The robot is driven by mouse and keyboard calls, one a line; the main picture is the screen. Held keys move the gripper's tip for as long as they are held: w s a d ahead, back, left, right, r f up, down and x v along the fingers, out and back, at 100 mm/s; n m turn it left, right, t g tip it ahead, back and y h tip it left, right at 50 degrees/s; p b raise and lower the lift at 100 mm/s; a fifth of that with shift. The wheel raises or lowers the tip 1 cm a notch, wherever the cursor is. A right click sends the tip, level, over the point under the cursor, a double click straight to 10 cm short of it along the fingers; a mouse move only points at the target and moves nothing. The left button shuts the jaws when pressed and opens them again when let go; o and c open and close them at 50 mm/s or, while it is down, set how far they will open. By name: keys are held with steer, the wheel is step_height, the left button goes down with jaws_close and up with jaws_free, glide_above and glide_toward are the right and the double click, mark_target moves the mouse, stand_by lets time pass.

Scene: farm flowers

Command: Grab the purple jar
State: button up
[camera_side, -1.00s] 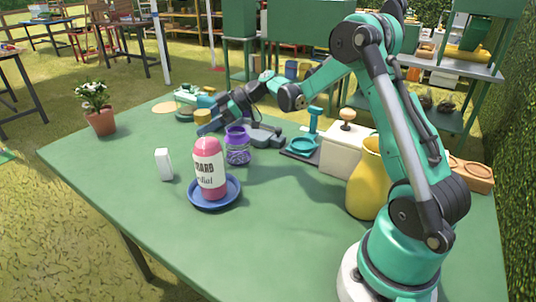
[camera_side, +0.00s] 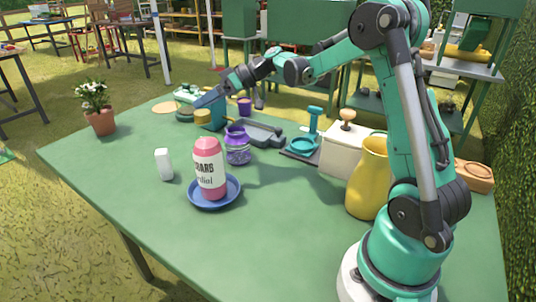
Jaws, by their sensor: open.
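The purple jar (camera_side: 238,146) stands upright on the green table, behind and to the right of a pink bottle (camera_side: 208,167). It has a purple neck and a patterned, see-through lower body. My gripper (camera_side: 232,100) is up above and behind the jar in the picture, its two fingers spread wide and empty. The fingers do not touch the jar.
The pink bottle stands in a blue dish (camera_side: 214,202). A white block (camera_side: 164,164) is to its left. A grey tray (camera_side: 262,134), a turquoise press (camera_side: 306,141), a white box (camera_side: 346,149) and a yellow jug (camera_side: 367,180) stand to the right. The front left table is clear.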

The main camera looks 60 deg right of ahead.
mark_target(230, 133)
steer(key=s+d+m+t+h, duration=0.15)
steer(key=d+m, duration=0.25)
steer(key=m, duration=1.3)
steer(key=s+d+m+t+h, duration=0.1)
steer(key=s+d+m+h, duration=0.2)
steer(key=m, duration=1.5)
steer(key=shift+y, duration=0.55)
steer(key=f, duration=0.6)
steer(key=d+f, duration=0.1)
steer(key=f, duration=0.2)
steer(key=shift+f, duration=0.1)
steer(key=shift+x, duration=2.8)
jaws_close()
